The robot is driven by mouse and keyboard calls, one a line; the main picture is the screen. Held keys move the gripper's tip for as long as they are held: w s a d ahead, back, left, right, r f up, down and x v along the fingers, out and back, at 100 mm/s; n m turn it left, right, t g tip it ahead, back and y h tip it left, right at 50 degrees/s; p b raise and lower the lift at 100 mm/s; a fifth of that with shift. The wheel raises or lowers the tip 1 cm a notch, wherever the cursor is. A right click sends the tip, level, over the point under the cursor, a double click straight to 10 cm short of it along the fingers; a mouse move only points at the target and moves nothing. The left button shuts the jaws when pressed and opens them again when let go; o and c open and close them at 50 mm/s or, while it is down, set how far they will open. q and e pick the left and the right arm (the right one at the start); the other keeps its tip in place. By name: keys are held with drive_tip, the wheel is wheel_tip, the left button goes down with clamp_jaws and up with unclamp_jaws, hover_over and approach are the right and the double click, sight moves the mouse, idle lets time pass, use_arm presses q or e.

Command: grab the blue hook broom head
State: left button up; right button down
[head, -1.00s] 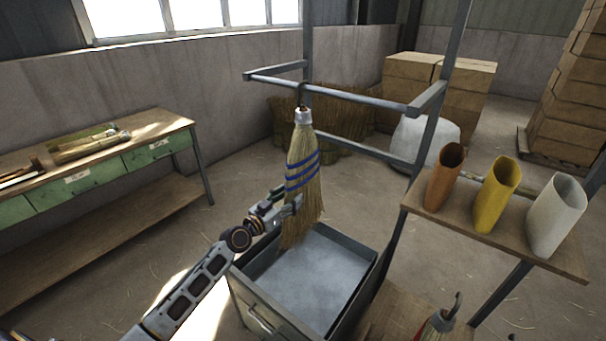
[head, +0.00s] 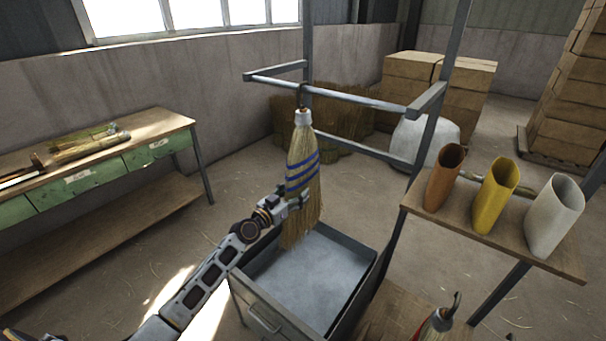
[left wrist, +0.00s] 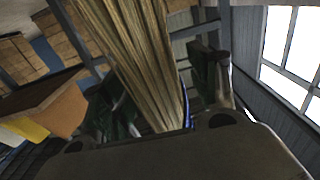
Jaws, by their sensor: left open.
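The blue hook broom head (head: 303,165) hangs by its hook from the rack's front bar. It is a bundle of straw bristles with blue bands and a pale cap. My left gripper (head: 293,198) is at its lower half, below the blue bands. In the left wrist view the bristles (left wrist: 130,55) run between the two open fingers of my left gripper (left wrist: 160,85), and a bit of blue band shows. I cannot tell whether either finger touches the straw. My right gripper is not in view.
The grey metal rack (head: 345,95) stands over an open grey bin (head: 305,275). A shelf (head: 490,225) at the right holds brown, yellow and white sleeves. A second broom head with red (head: 436,325) is at the lower edge. A workbench (head: 110,165) stands left.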

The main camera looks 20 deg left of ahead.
use_arm(q)
drive_tip(key=shift+w+d+r, duration=0.2)
drive_tip(key=shift+w, duration=0.25)
drive_tip(key=shift+x, duration=1.25)
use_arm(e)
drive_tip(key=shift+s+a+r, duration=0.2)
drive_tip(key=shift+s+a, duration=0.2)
use_arm(q)
drive_tip(key=shift+f, duration=0.1)
drive_tip(key=shift+c, duration=0.4)
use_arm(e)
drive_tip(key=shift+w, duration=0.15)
use_arm(q)
drive_tip(key=c, duration=1.2)
clamp_jaws()
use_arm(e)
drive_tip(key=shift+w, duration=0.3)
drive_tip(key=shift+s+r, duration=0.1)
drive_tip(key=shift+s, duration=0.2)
